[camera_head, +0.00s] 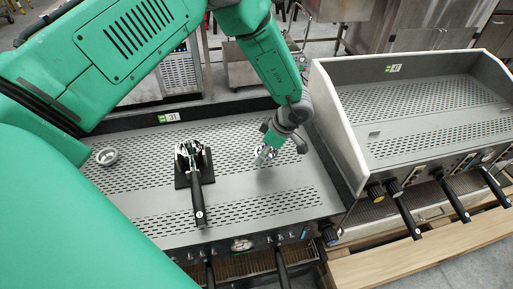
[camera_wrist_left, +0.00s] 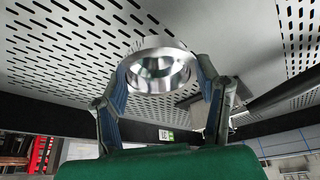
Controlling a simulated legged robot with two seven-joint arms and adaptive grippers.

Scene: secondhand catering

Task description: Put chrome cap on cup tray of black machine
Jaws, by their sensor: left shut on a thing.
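My left gripper (camera_head: 267,155) is over the right part of the perforated grey cup tray (camera_head: 262,185) on the black machine. It is shut on a shiny chrome cap (camera_wrist_left: 160,75), a round, ring-like piece that sits between its two fingers in the left wrist view. In the head view the gripper partly hides the cap, close above or on the tray; I cannot tell whether it touches. The tray's slotted surface also shows behind the cap in the left wrist view (camera_wrist_left: 70,50). My right gripper is not in view.
A portafilter with a black handle (camera_head: 197,200) rests on a black pad in mid-tray. Another small round metal piece (camera_head: 106,156) lies at the tray's left. A second machine (camera_head: 430,105) with a white side panel (camera_head: 335,125) stands close at right. The tray's front right is clear.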

